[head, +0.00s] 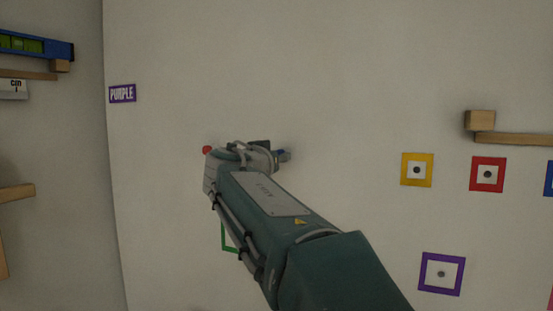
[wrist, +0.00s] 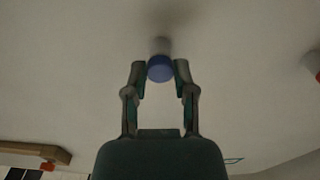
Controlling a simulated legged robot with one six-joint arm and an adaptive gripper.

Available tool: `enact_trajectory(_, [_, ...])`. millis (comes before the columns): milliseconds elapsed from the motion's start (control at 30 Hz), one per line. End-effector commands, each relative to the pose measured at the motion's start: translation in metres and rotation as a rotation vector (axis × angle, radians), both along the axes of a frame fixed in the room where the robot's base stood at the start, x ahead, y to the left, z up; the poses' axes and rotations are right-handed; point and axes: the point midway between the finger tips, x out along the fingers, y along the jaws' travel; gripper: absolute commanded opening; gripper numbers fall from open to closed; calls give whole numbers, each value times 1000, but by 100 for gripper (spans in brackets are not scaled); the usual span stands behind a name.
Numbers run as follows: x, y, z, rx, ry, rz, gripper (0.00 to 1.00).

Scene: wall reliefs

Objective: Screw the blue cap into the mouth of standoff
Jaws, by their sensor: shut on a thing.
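The blue cap (wrist: 159,69) is between the two fingertips of my gripper (wrist: 160,76) in the wrist view, and the fingers are shut on it from both sides. Straight behind the cap is a pale grey standoff (wrist: 161,46) on the wall. The cap lines up with the standoff's end and looks to meet it; how deep it sits in the mouth cannot be told. In the head view my gripper (head: 270,152) is close to the wall, with a small bit of blue at its tip. My arm and fingers hide most of the cap there.
A red-ended post (wrist: 314,66) stands at the right edge of the wrist view. On the wall are yellow (head: 417,170), red (head: 488,174) and purple (head: 442,274) square frames, and a PURPLE sign (head: 122,93). A wooden ledge (head: 525,139) juts out at right. My arm partly hides a green frame (head: 225,239).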

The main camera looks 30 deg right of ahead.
Motion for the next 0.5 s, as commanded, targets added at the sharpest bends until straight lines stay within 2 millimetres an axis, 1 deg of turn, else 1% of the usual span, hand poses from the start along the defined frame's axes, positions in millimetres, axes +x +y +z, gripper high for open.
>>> enact_trajectory(100, [0,0,1,76,-99,-1,0])
enact_trajectory(200, [0,0,1,109,-143,-1,0])
enact_trajectory(500, [0,0,1,121,-159,-1,0])
